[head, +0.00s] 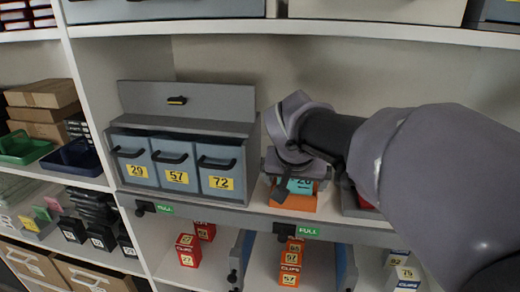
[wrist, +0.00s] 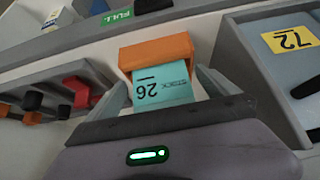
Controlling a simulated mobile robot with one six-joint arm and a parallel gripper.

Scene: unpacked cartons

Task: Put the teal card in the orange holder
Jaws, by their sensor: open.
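The teal card (head: 301,186), marked 26, is at the orange holder (head: 292,203) on the middle shelf. In the wrist view the teal card (wrist: 165,85) has its far end against or within the orange holder (wrist: 157,52); the exact seating cannot be told. My gripper (wrist: 163,88) is open, with one finger on each side of the card and gaps visible. In the head view my gripper (head: 287,180) is at the holder, and my wrist hides part of it and the card.
A grey unit with blue drawers (head: 178,165) numbered 29, 57 and 72 stands left of the holder. Green FULL labels (head: 309,231) mark the shelf edge. Red boxes (head: 188,250) and orange boxes (head: 291,262) stand below. A red item in a grey tray is partly hidden right.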

